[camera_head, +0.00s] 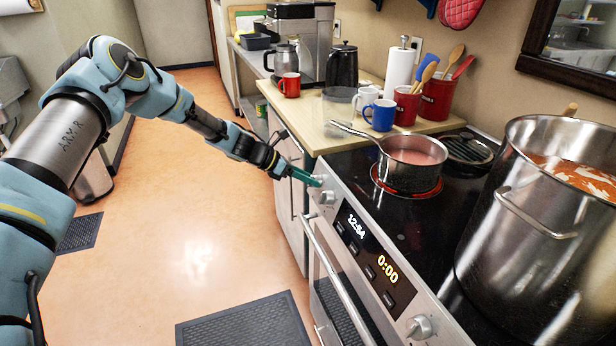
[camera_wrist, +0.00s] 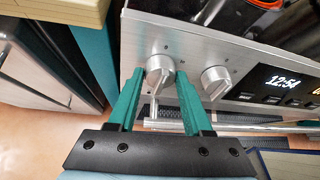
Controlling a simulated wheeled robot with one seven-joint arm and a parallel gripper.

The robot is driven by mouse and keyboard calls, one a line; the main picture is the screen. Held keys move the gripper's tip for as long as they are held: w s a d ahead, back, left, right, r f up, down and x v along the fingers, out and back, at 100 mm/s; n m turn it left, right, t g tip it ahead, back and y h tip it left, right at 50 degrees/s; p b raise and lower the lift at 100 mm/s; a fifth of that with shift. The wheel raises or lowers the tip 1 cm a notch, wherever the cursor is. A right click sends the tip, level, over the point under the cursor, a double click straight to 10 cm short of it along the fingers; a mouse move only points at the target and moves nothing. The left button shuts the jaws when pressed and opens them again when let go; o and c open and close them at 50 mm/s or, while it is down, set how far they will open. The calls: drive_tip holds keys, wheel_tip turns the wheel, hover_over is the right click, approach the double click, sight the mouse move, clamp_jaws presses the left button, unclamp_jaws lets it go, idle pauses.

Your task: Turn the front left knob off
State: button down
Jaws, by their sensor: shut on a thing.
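The oven's front panel (camera_head: 345,222) carries the knobs. My gripper (camera_head: 312,180) reaches its left end. In the wrist view, the green fingers of my gripper (camera_wrist: 159,84) are closed on the leftmost silver knob (camera_wrist: 160,64), one finger on each side. The knob's pointer ridge points downward in that picture. A second silver knob (camera_wrist: 215,82) is just right of it; it also shows in the head view (camera_head: 327,198). In the head view the fingers partly hide the gripped knob. A burner (camera_head: 378,188) glows red under a saucepan (camera_head: 410,165).
A large steel pot (camera_head: 535,235) stands at the right of the cooktop. The saucepan's handle points left. The oven handle (camera_head: 335,285) runs below the panel. A wooden counter (camera_head: 300,125) with mugs adjoins the stove. The floor (camera_head: 200,220) left of the stove is mostly clear.

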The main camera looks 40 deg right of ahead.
drive_tip(key=shift+n, duration=0.4)
idle(0.3)
drive_tip(key=shift+c, duration=1.6)
unclamp_jaws()
drive_tip(key=shift+w, duration=0.1)
drive_tip(key=b+v, duration=0.3)
drive_tip(key=v, duration=0.7)
drive_tip(key=shift+w+a, duration=0.2)
drive_tip(key=shift+w, duration=0.05)
drive_tip(key=shift+a+r, duration=0.1)
